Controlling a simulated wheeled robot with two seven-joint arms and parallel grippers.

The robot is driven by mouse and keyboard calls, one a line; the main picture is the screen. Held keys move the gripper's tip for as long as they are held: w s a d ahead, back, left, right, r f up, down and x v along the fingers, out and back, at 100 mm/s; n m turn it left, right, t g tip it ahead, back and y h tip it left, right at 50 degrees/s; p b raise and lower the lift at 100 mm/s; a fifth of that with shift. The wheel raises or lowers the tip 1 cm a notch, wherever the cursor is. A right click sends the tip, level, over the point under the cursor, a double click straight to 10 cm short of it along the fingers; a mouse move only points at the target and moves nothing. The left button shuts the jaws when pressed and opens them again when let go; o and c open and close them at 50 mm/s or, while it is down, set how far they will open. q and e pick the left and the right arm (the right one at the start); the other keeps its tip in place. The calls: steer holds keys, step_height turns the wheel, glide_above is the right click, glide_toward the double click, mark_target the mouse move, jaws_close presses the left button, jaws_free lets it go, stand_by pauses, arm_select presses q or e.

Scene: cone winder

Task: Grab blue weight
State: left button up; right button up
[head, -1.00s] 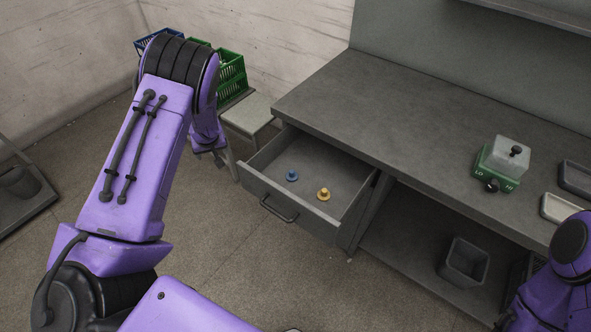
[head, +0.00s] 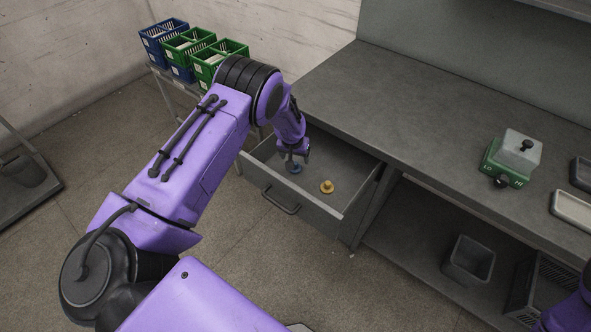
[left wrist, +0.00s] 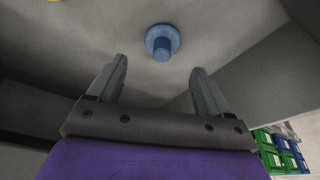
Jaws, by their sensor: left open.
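The blue weight (head: 295,168) stands in the open drawer (head: 352,170) under the workbench. It is a round disc with a knob, and my gripper partly covers it in the head view. In the left wrist view the blue weight (left wrist: 162,42) sits ahead of the fingertips, roughly centred between them. My left gripper (head: 294,158) is over the drawer, open and empty, apart from the weight. In the left wrist view its two fingers (left wrist: 160,75) are spread wide. A yellow weight (head: 327,187) stands to the right of the blue one.
The workbench (head: 430,110) holds a green device (head: 506,165) and trays (head: 572,210) at the right. The drawer walls and the bench edge are close around my left gripper. Blue crates (head: 163,38) and green crates (head: 222,62) stand behind. A grey bin (head: 470,260) is under the bench.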

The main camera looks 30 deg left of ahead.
arm_select(q)
steer(key=f+b, duration=0.1)
steer(key=f, duration=0.1)
steer(key=f+b, duration=0.1)
steer(key=shift+s+d+f, duration=0.1)
steer(key=shift+s+f, duration=0.1)
steer(key=shift+f, duration=0.2)
steer(key=shift+w+f+b, duration=0.15)
steer(key=shift+f+b, duration=0.2)
steer(key=shift+b, duration=0.3)
steer(key=shift+w+r, duration=0.1)
steer(key=c, duration=1.1)
steer(key=shift+r, duration=0.1)
steer(key=shift+c, duration=0.2)
